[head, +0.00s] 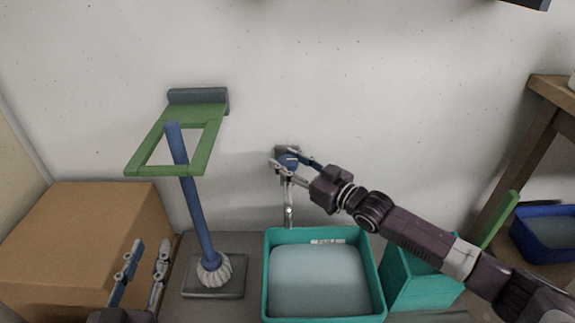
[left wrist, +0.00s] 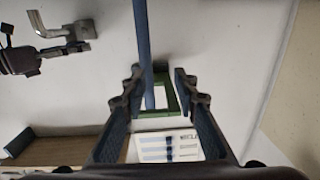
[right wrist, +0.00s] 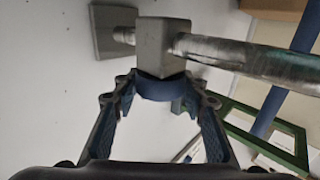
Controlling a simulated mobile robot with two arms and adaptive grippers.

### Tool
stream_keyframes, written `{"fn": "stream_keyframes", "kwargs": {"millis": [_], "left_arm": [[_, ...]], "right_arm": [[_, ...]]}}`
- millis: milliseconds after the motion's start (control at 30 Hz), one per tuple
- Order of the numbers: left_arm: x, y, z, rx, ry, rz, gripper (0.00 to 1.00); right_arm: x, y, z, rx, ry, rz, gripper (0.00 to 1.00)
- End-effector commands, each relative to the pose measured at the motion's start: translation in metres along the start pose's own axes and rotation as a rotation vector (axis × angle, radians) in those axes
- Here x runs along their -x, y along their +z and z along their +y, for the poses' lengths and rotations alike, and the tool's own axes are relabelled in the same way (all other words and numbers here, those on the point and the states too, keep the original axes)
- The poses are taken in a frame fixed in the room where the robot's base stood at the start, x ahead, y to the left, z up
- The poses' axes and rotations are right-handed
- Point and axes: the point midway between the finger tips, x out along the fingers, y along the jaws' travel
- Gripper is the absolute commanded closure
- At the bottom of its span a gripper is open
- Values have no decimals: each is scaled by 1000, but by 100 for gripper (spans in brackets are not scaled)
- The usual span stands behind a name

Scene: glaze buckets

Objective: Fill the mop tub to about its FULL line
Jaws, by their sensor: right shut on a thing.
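The teal mop tub (head: 266,290) stands on the floor below the wall tap (head: 289,184). Pale water (head: 318,280) fills much of it, its far edge close below a white label (head: 327,242) on the back inner wall; the label's text is too small to read surely. My right gripper (head: 285,165) is shut on the tap's blue knob (right wrist: 160,86), below the grey tap body (right wrist: 163,45) in the right wrist view. Whether water runs from the spout is unclear. My left gripper (head: 148,250) is open and empty, left of the mop.
A blue-handled mop (head: 198,220) stands on a grey base, its handle through a green wall bracket (head: 140,171). A cardboard box (head: 80,235) is at left. A teal container (head: 415,285) stands right of the tub. A blue tub (head: 545,230) is by the wooden table (head: 530,150).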

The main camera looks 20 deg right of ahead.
Motion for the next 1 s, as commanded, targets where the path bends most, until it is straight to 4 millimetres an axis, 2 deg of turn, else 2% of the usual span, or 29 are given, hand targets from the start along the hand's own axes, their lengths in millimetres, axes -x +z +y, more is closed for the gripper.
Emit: {"fn": "stream_keyframes", "kwargs": {"millis": [200, 467, 500, 633, 1000], "left_arm": [[-1, -16, 2, 1, 4, 73, 72], [-1, -16, 2, 1, 4, 73, 72], [-1, -16, 2, 1, 4, 73, 72], [-1, -16, 2, 1, 4, 72, 72], [-1, -15, 2, 1, 3, 69, 72]], "right_arm": [[0, -2, -4, -7, -19, 6, 86], [1, -1, -3, -7, -18, 3, 86], [1, 0, -3, -7, -18, 3, 57], [1, 0, -2, -5, -16, 1, 43], [6, 2, 1, -4, -11, -3, 43]]}}
